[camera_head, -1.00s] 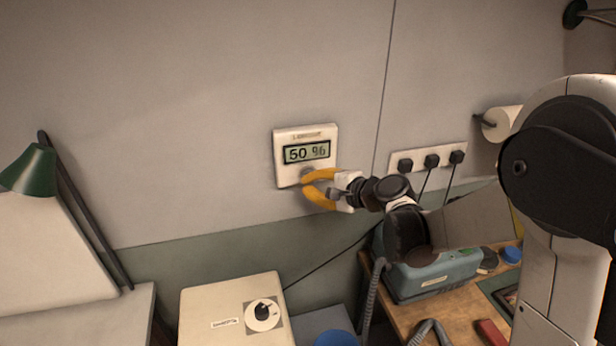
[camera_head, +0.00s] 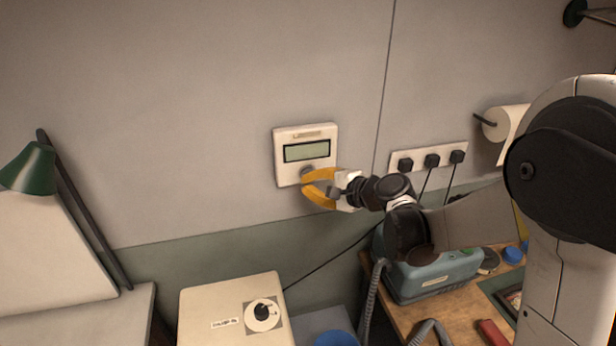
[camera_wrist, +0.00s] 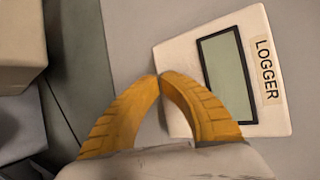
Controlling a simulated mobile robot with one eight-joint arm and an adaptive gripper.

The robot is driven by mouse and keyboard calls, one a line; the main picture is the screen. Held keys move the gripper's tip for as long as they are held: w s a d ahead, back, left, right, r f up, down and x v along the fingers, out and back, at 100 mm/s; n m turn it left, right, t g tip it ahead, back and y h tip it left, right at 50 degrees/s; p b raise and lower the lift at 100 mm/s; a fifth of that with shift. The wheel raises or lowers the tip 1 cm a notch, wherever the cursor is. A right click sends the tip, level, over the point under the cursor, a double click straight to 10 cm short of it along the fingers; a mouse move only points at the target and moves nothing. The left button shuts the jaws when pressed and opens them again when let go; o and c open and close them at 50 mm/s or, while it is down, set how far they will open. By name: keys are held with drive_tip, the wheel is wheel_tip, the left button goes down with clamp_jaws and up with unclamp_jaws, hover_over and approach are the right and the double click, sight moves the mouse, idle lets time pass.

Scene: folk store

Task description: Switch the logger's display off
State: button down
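The logger (camera_head: 284,172) is a white box on the wall, with a small label above its display (camera_head: 307,151). The display is blank grey-green, with no digits. In the wrist view the logger (camera_wrist: 276,119) appears turned on its side, with the word LOGGER beside the blank display (camera_wrist: 226,72). My gripper (camera_head: 306,185) is at the lower edge of the logger, its yellow fingers curved inward. In the wrist view the fingertips of my gripper (camera_wrist: 160,76) meet with nothing between them. They overlap the logger's lower part; whether they touch it I cannot tell. Any button there is mostly hidden.
A cream box with a dial (camera_head: 235,307) stands below the logger. A strip with several black plugs (camera_head: 427,157) and a paper roll (camera_head: 503,123) are on the wall to the right. A teal device (camera_head: 432,276) sits on the wooden bench. A green lamp (camera_head: 30,170) is at left.

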drive_tip(key=s, duration=0.2)
drive_tip(key=s+d, duration=0.1)
drive_tip(key=s, duration=0.2)
drive_tip(key=shift+s+d, duration=0.3)
drive_tip(key=shift+s, duration=0.05)
drive_tip(key=s+d+f+n+g+h+b, duration=0.1)
drive_tip(key=s+d+f+n+h+b, duration=0.3)
drive_tip(key=s+d, duration=0.4)
drive_tip(key=s+d+f+n+g+h+b, duration=0.1)
drive_tip(key=s+d+f+n+h+b, duration=0.4)
drive_tip(key=s+d, duration=0.4)
drive_tip(key=s+n+b, duration=0.1)
drive_tip(key=s+n, duration=0.1)
drive_tip(key=s, duration=0.4)
drive_tip(key=shift+s+f+h+b, duration=0.15)
drive_tip(key=shift+f+h+b, duration=0.05)
drive_tip(key=shift+h+b, duration=0.1)
drive_tip(key=shift+d, duration=0.1)
